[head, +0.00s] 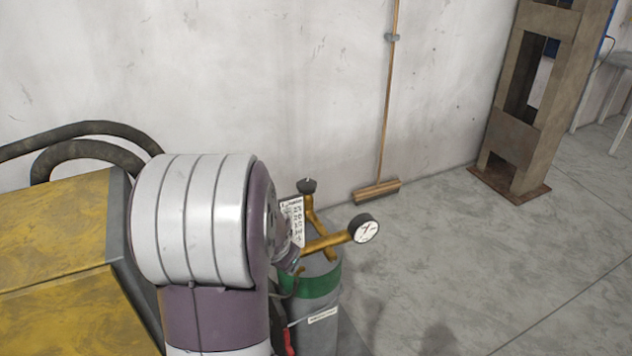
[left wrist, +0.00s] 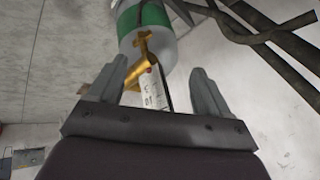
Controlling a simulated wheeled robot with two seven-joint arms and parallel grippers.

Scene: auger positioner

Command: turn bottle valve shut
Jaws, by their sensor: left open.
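A grey gas bottle (head: 318,330) with a green band stands on the floor by the yellow machine. Brass valve fittings (head: 322,243) sit on its top, with a round white-faced gauge (head: 364,228) to the right and a dark round part (head: 306,186) behind. A white printed tag (head: 293,218) hangs at the fittings. My left arm covers part of the bottle and valve in the head view. In the left wrist view my left gripper (left wrist: 152,92) is open, with the brass fittings (left wrist: 136,70) and the tag (left wrist: 151,88) in line between its fingers; contact cannot be told. The bottle (left wrist: 146,22) lies beyond. My right gripper is not in view.
A yellow machine (head: 55,245) with dark hoses (head: 90,130) is at the left. A broom (head: 377,190) leans on the wall, and a brown steel frame (head: 512,145) stands at the right. The floor right of the bottle is clear.

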